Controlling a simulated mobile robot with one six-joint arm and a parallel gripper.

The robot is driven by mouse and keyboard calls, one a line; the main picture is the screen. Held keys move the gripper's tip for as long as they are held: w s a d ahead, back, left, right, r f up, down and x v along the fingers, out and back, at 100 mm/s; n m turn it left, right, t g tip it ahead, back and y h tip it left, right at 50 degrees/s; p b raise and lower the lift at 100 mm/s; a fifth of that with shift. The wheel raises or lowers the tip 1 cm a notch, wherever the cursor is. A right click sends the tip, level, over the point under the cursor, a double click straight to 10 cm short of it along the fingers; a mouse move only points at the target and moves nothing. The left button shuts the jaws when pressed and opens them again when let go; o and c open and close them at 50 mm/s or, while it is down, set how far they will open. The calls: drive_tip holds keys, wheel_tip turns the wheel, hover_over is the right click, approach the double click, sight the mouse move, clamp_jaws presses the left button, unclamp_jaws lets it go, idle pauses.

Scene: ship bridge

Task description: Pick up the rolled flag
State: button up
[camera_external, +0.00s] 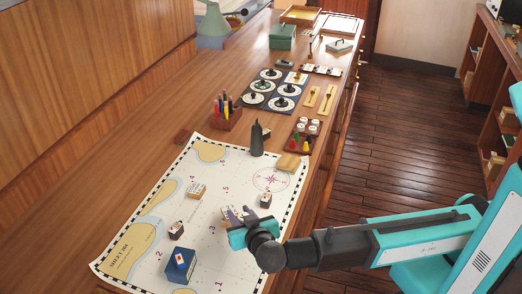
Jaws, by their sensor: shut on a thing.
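My gripper (243,220) is low over the sea chart (212,240), reaching in from the right. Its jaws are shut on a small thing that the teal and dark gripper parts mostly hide. A small pale piece with dark marks (229,213) shows beside the fingertips; I cannot tell whether it is the thing held. I cannot make out for certain which thing is the rolled flag. Several thin coloured sticks (223,105), which may be rolled flags, stand upright in a wooden rack (226,120) behind the chart.
A dark block with a pale top (265,201) stands just right of my fingertips. A similar block (176,231), a blue box (180,267) and a pale block (197,190) are on the chart. A dark bottle-shaped thing (257,142) stands at its far edge. Round dials (270,90) lie farther back.

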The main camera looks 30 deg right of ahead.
drive_tip(key=shift+r, duration=0.65)
